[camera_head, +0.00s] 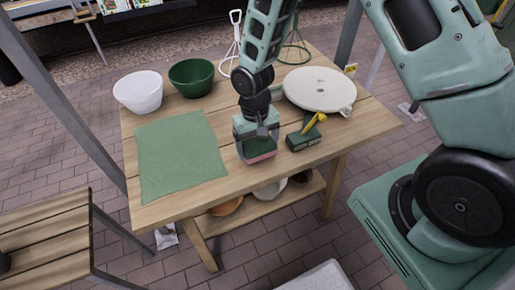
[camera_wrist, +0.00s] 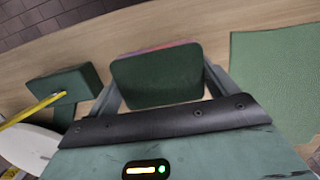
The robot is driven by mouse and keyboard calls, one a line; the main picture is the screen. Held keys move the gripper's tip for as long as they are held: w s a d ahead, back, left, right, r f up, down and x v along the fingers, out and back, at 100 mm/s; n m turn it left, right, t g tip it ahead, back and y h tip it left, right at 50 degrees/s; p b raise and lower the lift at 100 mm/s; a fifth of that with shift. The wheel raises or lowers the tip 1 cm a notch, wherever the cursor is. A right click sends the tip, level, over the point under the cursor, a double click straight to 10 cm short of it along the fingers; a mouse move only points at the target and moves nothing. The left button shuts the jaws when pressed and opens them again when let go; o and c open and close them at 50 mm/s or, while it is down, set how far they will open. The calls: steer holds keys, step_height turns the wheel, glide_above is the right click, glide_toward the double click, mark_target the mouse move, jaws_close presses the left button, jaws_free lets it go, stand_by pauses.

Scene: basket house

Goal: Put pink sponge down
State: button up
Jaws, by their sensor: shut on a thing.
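The pink sponge (camera_head: 262,157) is between the fingers of my gripper (camera_head: 258,148), at the front middle of the wooden table. In the head view a green layer shows with a pink edge below it. In the wrist view the sponge (camera_wrist: 157,77) shows mostly its dark green face, with a thin pink edge at the far side. My gripper (camera_wrist: 160,85) is shut on it from both sides. The sponge is at or just above the table top (camera_head: 215,196); I cannot tell whether it touches.
A green mat (camera_head: 180,155) lies to the left. A round white board (camera_head: 318,88), a white bowl (camera_head: 138,92) and a green bowl (camera_head: 191,78) stand behind. The table's front edge is near.

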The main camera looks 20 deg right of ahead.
mark_target(255, 140)
steer(key=shift+f, duration=1.15)
steer(key=shift+f, duration=0.1)
steer(key=shift+f, duration=0.15)
steer(key=o, duration=0.8)
steer(key=r, duration=0.4)
steer(key=w+r+b, duration=0.1)
steer(key=r, duration=0.7)
steer(key=shift+w, duration=0.25)
steer(key=s+a+r+n, duration=0.2)
steer(key=s+r, duration=0.2)
steer(key=s, duration=0.3)
steer(key=s+a+r+n+t, duration=0.1)
steer(key=s+a+r+n, duration=0.1)
steer(key=s, duration=0.5)
steer(key=s+a+r+n, duration=0.2)
steer(key=s+r+n, duration=0.1)
steer(key=s+r, duration=0.3)
steer(key=shift+s+r+n+y, duration=0.2)
steer(key=shift+s+n+y, duration=0.15)
steer(key=shift+s, duration=0.5)
steer(key=shift+a, duration=0.1)
